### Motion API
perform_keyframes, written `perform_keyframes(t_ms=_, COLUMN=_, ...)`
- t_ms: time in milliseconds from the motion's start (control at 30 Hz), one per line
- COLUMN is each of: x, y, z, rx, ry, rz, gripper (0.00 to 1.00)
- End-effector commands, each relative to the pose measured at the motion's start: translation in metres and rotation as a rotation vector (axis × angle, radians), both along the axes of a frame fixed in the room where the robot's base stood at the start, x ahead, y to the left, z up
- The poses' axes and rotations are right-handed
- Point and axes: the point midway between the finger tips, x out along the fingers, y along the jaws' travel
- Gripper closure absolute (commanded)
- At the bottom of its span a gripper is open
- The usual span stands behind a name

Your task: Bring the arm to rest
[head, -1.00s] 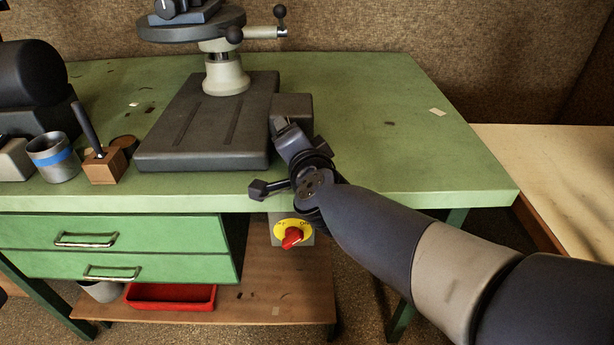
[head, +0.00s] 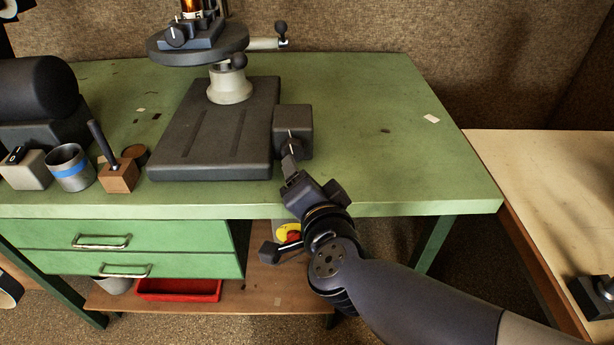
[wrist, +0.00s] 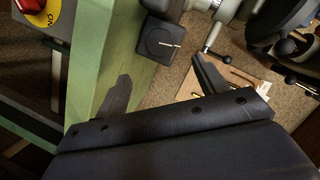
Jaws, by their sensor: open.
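My gripper (head: 289,163) is at the front edge of the green bench, just in front of a small dark box (head: 293,120) at the right of the machine's base. Its fingers show edge-on there. In the wrist view my gripper (wrist: 160,84) is open, its two fingers well apart with nothing between them. The dark box (wrist: 158,40) lies beyond the fingers, with a thin light line on its face. I cannot tell in the head view whether a fingertip touches it. My arm reaches in from the lower right.
A yellow switch plate (head: 288,229) under the bench edge is partly hidden by my wrist; its red knob (wrist: 30,5) shows in the wrist view. The machine base (head: 215,145) fills the bench's middle. A blue-banded cup (head: 70,168) stands left.

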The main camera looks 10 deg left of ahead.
Motion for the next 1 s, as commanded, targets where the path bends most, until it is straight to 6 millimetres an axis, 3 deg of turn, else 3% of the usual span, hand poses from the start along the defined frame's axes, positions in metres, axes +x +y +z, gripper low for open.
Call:
perform_keyframes(t_ms=433, x=0.010, y=0.004, z=-0.005, rx=0.001, ry=-0.001, rz=-0.003, gripper=0.32)
perform_keyframes(t_ms=1000, x=0.098, y=0.045, z=-0.031, rx=0.004, ry=0.001, rz=-0.003, gripper=0.32)
